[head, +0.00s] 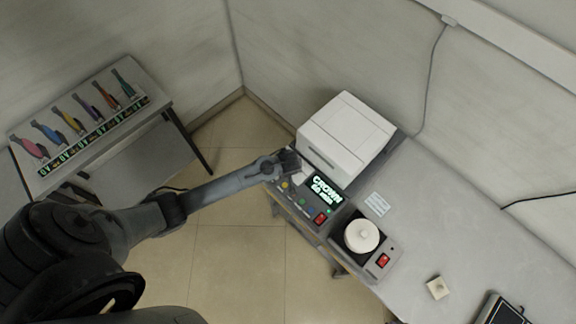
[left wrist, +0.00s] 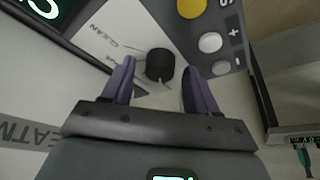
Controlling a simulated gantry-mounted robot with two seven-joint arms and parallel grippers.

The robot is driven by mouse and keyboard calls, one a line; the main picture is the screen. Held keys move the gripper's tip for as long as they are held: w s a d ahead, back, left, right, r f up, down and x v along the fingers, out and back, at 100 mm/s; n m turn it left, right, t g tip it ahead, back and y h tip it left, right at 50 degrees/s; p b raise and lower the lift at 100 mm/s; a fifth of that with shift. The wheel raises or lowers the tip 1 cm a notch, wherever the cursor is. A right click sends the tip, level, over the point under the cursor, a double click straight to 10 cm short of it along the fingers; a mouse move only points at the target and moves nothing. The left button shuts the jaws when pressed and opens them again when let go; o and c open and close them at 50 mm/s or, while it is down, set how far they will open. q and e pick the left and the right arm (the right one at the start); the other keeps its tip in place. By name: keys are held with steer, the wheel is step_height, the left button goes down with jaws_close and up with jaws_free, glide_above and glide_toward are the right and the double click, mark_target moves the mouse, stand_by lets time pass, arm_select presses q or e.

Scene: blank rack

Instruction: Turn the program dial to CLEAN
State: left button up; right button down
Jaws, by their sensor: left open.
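The program dial (left wrist: 160,64) is a small black knob on a light panel in the left wrist view. The word CLEAN (left wrist: 103,36) is printed up and left of it, with thin lines running from the labels toward the knob. My left gripper (left wrist: 159,72) is open, with one purple finger on each side of the dial; I cannot tell whether they touch it. The dial's pointer is not clear. In the head view my left gripper (head: 290,163) is at the control panel (head: 306,200), hiding the dial. My right gripper is not in view.
A white box-shaped machine (head: 345,135) stands behind the panel. Buttons and a lit screen (head: 325,189) are close to the gripper. A round white-lidded device (head: 361,236) is to the right on the bench (head: 440,215). A side table (head: 155,98) holds several coloured tools.

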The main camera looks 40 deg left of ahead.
arm_select(q)
steer(key=shift+c, duration=0.4)
steer(key=c, duration=0.9)
steer(key=shift+c, duration=0.2)
